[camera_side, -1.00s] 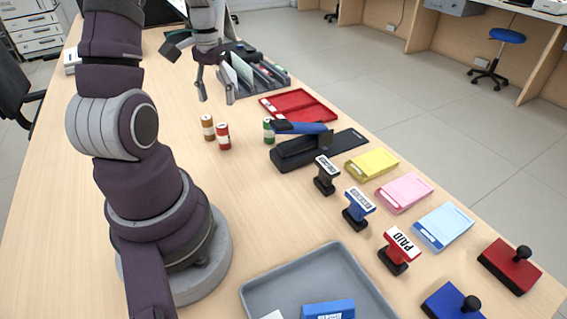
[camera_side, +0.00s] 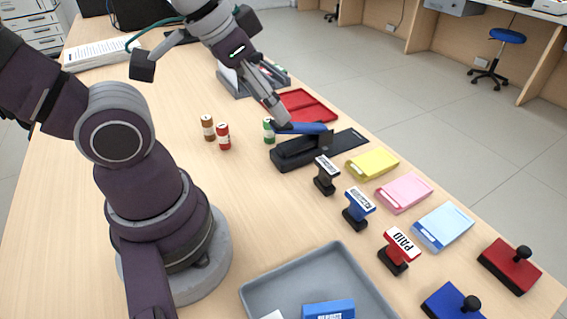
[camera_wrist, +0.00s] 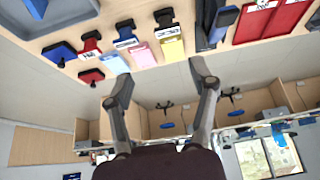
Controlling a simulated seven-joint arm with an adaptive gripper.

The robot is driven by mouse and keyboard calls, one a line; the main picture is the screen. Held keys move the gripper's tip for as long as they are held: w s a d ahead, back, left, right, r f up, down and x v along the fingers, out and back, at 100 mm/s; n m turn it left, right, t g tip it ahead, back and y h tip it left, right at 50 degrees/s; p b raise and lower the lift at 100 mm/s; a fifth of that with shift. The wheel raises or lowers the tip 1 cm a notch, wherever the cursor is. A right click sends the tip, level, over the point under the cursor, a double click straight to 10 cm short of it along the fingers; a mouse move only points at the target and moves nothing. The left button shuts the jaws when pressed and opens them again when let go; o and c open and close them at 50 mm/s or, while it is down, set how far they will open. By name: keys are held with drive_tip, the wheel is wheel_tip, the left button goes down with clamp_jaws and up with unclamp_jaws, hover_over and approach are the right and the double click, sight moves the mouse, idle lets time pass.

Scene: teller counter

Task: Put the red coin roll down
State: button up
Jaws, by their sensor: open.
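The red coin roll (camera_side: 223,137) stands upright on the counter in the side view, beside a brown coin roll (camera_side: 208,127). My gripper (camera_side: 281,116) is to its right in the side view, over the blue-topped black device, and does not touch the red roll. In the wrist view my gripper (camera_wrist: 160,70) has its two fingers spread wide with nothing between them. I cannot make out the red roll in the wrist view.
A green coin roll (camera_side: 268,131) stands by the blue-topped black device (camera_side: 298,152). Stamps, including a red one (camera_side: 400,246), and colored pads line the right edge. A grey tray (camera_side: 262,285) is in front. The counter left of the rolls is clear.

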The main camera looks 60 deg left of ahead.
drive_tip(key=m+g+y, duration=1)
drive_tip(key=g+y, duration=0.1)
drive_tip(key=g, duration=0.1)
approach(226, 131)
drive_tip(key=s+d+f, duration=0.2)
drive_tip(key=d, duration=0.1)
drive_tip(key=s+d+f, duration=0.2)
drive_tip(key=shift+d, duration=0.15)
drive_tip(key=a+m+y, duration=0.2)
drive_tip(key=y, duration=0.1)
drive_tip(key=w+a+m+t+y, duration=0.1)
drive_tip(key=m+y, duration=0.1)
drive_tip(key=shift+w+a+f, duration=0.1)
drive_tip(key=shift+a+f, duration=0.15)
drive_tip(key=shift+a, duration=0.1)
drive_tip(key=shift+w+a+m+y, duration=0.1)
drive_tip(key=shift+a+m+y, duration=0.1)
drive_tip(key=shift+m+y, duration=0.3)
drive_tip(key=shift+a+t, duration=0.3)
drive_tip(key=shift+t, duration=0.1)
drive_tip(key=x, duration=1)
drive_tip(key=shift+w+r, duration=0.1)
drive_tip(key=shift+r, duration=0.05)
